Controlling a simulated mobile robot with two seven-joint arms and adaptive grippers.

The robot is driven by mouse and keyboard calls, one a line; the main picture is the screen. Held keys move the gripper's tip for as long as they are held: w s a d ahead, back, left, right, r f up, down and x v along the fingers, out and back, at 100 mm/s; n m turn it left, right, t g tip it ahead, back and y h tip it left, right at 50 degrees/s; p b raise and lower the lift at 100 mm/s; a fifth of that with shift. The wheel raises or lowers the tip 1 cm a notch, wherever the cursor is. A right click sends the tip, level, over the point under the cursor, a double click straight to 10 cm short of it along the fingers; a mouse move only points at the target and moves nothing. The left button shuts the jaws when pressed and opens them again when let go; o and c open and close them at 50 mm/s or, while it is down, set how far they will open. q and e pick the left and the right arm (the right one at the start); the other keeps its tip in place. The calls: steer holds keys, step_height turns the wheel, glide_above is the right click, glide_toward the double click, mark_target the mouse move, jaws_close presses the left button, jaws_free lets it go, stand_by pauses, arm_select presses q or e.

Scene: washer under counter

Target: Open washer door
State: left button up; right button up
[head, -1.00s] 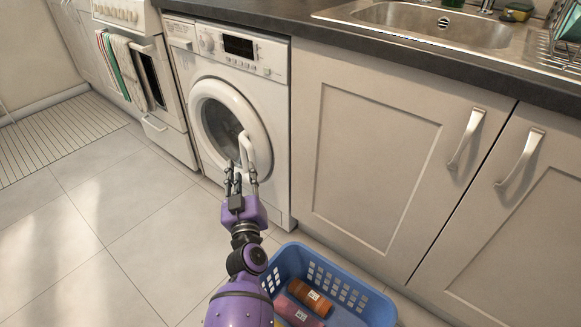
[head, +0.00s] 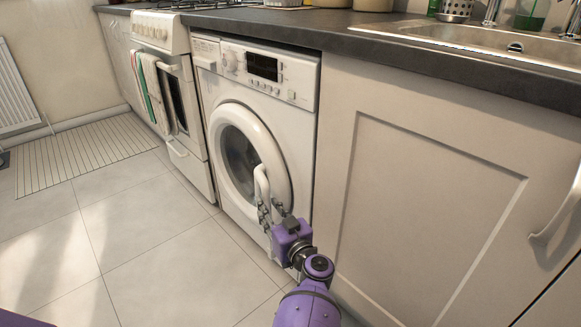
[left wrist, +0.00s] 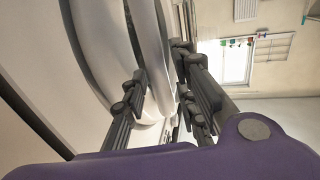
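The white washer (head: 262,110) stands under the counter. Its round door (head: 224,125) looks closed, with dark glass in the middle. A white curved handle (head: 262,182) stands out at the door's right side. My left gripper (head: 270,208) is at the lower part of this handle, its fingers apart on either side of it. In the left wrist view, the white handle (left wrist: 158,62) runs between the fingers of the gripper (left wrist: 162,78). They look open around it; firm contact cannot be made out. My right gripper is not in view.
A white cooker (head: 185,100) with hanging towels (head: 150,82) stands left of the washer. A cabinet (head: 430,190) is to the right, under the dark counter (head: 345,35) with a sink. The tiled floor (head: 150,235) in front of the washer is clear.

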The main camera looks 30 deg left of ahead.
arm_select(q)
steer(key=shift+x, duration=1.05)
steer(key=shift+d, duration=0.1)
steer(key=shift+c, duration=0.6)
jaws_close()
